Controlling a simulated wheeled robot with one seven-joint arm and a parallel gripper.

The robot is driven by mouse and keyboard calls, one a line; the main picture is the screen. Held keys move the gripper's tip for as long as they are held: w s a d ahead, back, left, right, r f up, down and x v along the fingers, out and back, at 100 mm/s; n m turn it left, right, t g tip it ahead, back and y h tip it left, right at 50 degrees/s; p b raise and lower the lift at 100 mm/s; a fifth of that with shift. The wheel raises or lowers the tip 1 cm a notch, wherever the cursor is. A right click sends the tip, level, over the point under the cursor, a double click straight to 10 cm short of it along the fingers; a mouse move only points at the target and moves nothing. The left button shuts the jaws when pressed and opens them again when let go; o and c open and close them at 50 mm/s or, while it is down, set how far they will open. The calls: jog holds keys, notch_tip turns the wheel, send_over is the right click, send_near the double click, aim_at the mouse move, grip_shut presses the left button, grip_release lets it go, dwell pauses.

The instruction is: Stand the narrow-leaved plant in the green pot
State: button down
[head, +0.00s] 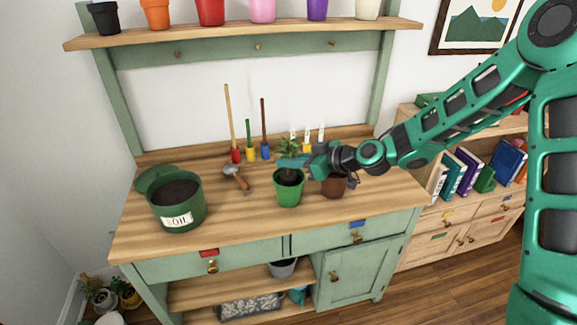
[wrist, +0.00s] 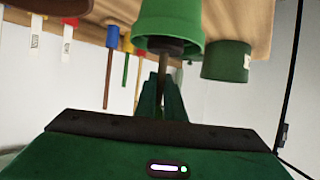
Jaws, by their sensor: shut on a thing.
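The green pot (head: 289,192) stands upright on the wooden bench top, near the front middle. My gripper (head: 305,161) is above and just behind the pot's rim, shut on a leafy plant (head: 288,147). In the wrist view, which looks inverted, the fingers (wrist: 160,95) close on the thin stem (wrist: 160,76). A dark root plug at the stem's base is at the mouth of the green pot (wrist: 168,22). I cannot tell whether it rests on the pot's bottom. The leaves are small in the head view and do not show in the wrist view.
A brown pot (head: 333,188) stands close right of the green pot, partly behind my gripper. A large green soil bin (head: 180,215) is at the left. A trowel (head: 237,179) lies between. Upright tools and white labels stand at the back. The front right bench is clear.

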jog(key=shift+f, duration=0.75)
jog(key=shift+f, duration=0.15)
jog(key=c, duration=1.8)
grip_release()
jog(key=shift+c, duration=0.2)
jog(key=shift+d+r, duration=0.15)
jog(key=shift+r, duration=0.05)
jog(key=v, duration=1.1)
jog(key=shift+s+d, duration=0.25)
jog(key=shift+s, duration=0.05)
